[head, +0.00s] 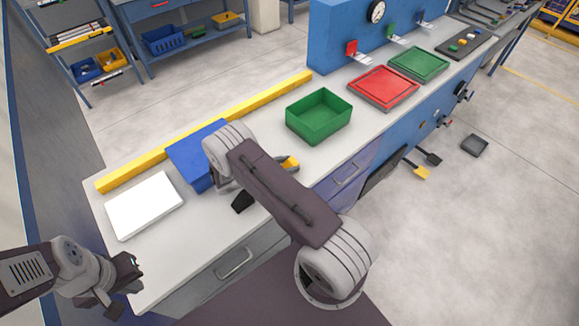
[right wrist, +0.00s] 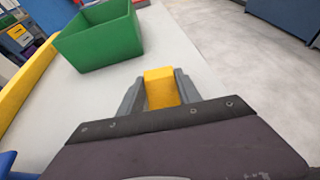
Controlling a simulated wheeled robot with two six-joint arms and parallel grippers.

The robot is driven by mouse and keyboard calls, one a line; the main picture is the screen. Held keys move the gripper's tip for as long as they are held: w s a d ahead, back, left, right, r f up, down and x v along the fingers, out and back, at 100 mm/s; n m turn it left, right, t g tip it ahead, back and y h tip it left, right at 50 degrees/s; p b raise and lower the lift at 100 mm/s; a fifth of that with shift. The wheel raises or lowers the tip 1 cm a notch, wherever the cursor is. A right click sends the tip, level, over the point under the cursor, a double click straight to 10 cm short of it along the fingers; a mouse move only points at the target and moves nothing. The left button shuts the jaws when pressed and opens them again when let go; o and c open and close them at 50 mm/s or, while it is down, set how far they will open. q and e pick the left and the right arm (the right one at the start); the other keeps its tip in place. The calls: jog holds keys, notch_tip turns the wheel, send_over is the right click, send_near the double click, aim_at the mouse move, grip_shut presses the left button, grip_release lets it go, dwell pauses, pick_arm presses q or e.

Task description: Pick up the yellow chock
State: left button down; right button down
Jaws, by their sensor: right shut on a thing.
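The yellow chock (right wrist: 161,88) sits between the two grey fingers of my right gripper (right wrist: 159,93) in the right wrist view. The fingers touch it on both sides and are shut on it. In the head view, a yellow end of the chock (head: 291,162) shows past my right arm, which hides most of the gripper. The chock is low over the light worktop; I cannot tell whether it touches it. My left gripper (head: 132,285) is at the lower left, beside the worktop's near left corner, open and empty.
A green bin (head: 318,127) stands beyond the chock. A blue bin (head: 190,160) is partly behind my right arm, with a white box (head: 144,206) to its left. A yellow bar (head: 230,121) runs along the back edge. Red (head: 384,88) and green (head: 419,64) trays lie farther right.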

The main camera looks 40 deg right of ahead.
aim_at(287, 165)
jog(key=shift+r, duration=1.9)
jog(key=s+d+r, duration=0.7)
jog(key=d, duration=0.1)
jog(key=shift+s+d+b, duration=0.35)
jog(key=shift+s+d, duration=0.05)
